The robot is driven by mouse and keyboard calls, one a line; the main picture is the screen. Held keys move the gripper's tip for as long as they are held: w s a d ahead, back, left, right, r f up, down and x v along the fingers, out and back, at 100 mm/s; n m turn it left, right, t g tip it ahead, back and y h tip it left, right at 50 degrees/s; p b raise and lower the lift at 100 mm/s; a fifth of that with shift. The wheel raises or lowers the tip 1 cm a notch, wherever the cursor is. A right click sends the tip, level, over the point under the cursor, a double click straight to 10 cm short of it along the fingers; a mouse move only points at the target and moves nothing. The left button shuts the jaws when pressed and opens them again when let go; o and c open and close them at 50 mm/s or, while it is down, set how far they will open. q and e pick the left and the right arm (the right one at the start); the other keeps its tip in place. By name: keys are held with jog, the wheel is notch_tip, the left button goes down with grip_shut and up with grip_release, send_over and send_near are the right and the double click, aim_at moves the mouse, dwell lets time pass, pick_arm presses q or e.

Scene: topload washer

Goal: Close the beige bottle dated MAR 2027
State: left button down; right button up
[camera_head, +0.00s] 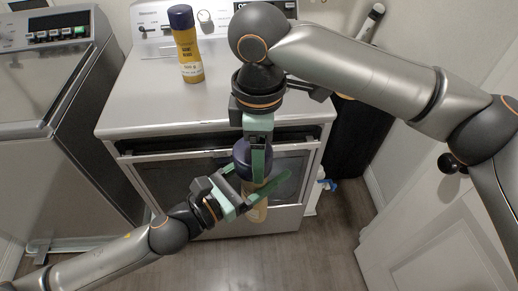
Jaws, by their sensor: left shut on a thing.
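A beige bottle (257,212) hangs in the air in front of the appliance, with its date not visible. My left gripper (262,188), reaching in from the lower left, is shut around its body. A dark blue cap (240,158) is at the bottle's top; I cannot tell whether it is seated. My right gripper (258,160) points down from above, with a green finger in front of the cap. Its other finger is hidden, so its grip is unclear. A second yellow-beige bottle (188,55) with a dark blue cap stands upright on the appliance top; its small label print is unreadable.
The white appliance top (140,100) has free room around the standing bottle. A grey topload washer (45,90) is at the left. A white door (440,220) with a dark knob is at the right. The floor (300,265) in front is clear.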

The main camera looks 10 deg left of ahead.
jog(key=shift+f, duration=0.15)
jog(key=o, duration=1.3)
jog(key=shift+c, duration=0.2)
notch_tip(320, 180, up, 12)
jog(key=shift+f, duration=0.1)
